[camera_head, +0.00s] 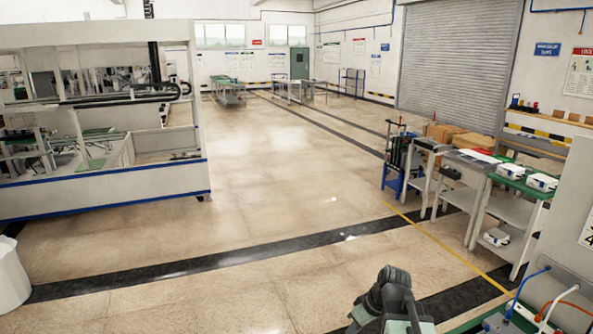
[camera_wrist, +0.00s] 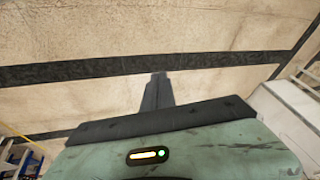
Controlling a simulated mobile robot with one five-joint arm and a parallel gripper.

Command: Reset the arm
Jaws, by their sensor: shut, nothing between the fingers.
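My gripper (camera_wrist: 158,80) shows in the wrist view as a dark narrow pair of fingers beyond a green housing with a small lit indicator. The fingers are together and hold nothing. They stand out over the bare tan floor, near a dark floor stripe. In the head view my arm shows at the bottom, right of the middle, folded close to my body. The fingertips cannot be made out there.
A white gantry enclosure (camera_head: 110,190) stands at left, with a white bin (camera_head: 12,275) in front. Workbenches (camera_head: 480,170) with white devices line the right side. Cables (camera_head: 545,300) lie at the lower right. The middle floor (camera_head: 270,190) is clear.

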